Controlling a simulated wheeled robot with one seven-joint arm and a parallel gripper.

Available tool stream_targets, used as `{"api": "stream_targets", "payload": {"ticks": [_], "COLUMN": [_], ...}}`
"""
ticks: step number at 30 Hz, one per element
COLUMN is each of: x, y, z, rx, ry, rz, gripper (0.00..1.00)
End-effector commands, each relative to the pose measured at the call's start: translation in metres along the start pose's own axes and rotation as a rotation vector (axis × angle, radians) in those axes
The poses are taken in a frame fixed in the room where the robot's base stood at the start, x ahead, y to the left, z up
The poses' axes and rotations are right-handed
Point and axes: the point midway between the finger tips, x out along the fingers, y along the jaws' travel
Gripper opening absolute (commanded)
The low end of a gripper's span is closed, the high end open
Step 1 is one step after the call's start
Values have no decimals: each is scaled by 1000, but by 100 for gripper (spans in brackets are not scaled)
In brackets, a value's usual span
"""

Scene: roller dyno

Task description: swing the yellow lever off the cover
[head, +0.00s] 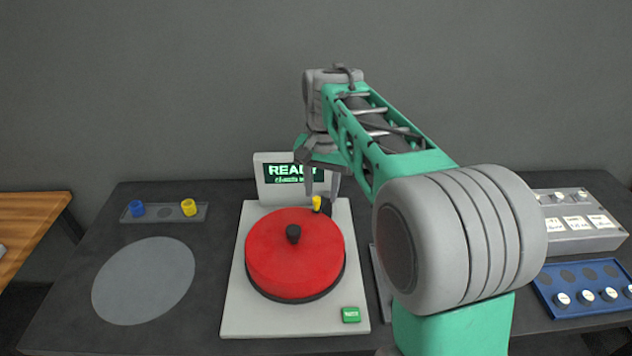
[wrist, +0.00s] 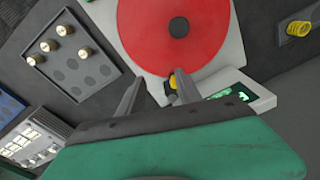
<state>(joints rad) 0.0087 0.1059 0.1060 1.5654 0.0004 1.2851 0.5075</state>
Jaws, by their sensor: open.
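The red round cover (head: 290,255) with a black knob (head: 293,233) sits on a light grey machine (head: 240,310). The yellow lever (head: 317,203) stands at the cover's back right edge. In the wrist view the lever (wrist: 173,81) shows at the rim of the red cover (wrist: 150,30). My gripper (head: 322,192) is open above the back of the machine, with the lever near its fingertips. In the wrist view my gripper (wrist: 158,82) has one finger close beside or over the lever, partly hiding it. I cannot tell whether they touch.
A screen (head: 290,175) reading READY stands behind the cover. A green button (head: 351,314) is at the front right. A holder with blue (head: 137,208) and yellow (head: 188,207) pieces lies back left, near a grey disc (head: 143,281). A blue tray (head: 590,288) is at right.

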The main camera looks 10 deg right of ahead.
Motion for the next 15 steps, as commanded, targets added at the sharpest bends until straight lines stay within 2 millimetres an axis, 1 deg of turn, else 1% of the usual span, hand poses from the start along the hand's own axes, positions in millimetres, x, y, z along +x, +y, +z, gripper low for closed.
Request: {"api": "stream_targets", "payload": {"ticks": [1, 3, 6, 8, 11, 15], "x": [-4, -3, 0, 3, 13, 39], "y": [-10, -19, -26, -28, -29, -27], "z": [-20, -39, -54, -56, -56, -54], "rx": [56, 125, 186, 202, 207, 205], "ry": [-24, -47, -64, -69, -70, -70], "rz": [14, 30, 43, 48, 49, 49], "gripper": [41, 41, 41, 41, 41, 41]}}
